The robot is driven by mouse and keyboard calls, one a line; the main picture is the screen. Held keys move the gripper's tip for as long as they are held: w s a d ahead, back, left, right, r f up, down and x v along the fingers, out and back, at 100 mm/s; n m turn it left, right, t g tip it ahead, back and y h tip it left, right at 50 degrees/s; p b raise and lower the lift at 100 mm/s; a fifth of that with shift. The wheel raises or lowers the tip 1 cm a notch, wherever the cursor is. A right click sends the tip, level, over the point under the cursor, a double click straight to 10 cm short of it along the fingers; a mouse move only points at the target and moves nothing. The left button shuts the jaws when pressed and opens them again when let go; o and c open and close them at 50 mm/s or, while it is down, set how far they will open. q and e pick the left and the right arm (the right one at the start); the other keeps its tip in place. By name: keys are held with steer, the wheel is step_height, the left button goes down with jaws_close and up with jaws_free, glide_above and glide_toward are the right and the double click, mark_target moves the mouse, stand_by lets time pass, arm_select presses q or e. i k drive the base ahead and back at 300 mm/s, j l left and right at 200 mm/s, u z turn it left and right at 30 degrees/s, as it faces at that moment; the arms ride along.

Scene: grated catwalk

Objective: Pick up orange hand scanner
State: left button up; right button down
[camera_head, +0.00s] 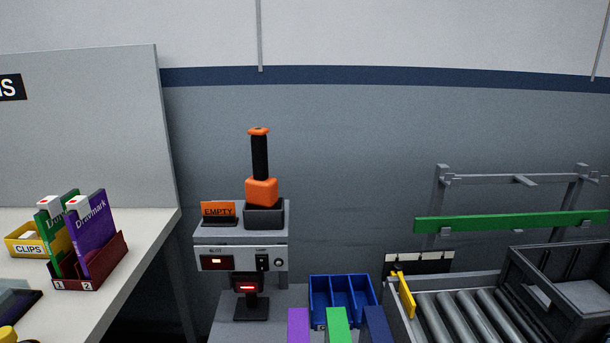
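The orange hand scanner (261,190) stands upright in a dark cradle (264,216) on top of a grey stand. It has an orange block at the bottom, a black grip and an orange cap on top. Nothing touches it from above or from the sides. Neither of my grippers shows in the head view.
An orange "EMPTY" sign (218,211) stands just left of the cradle. A white table (150,245) with a red holder (90,281) and a yellow clips bin is at left. A blue bin (341,295), roller conveyor (470,318) and dark crate (550,290) are at right.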

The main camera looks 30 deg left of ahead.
mark_target(261, 189)
steer(key=u, duration=0.85)
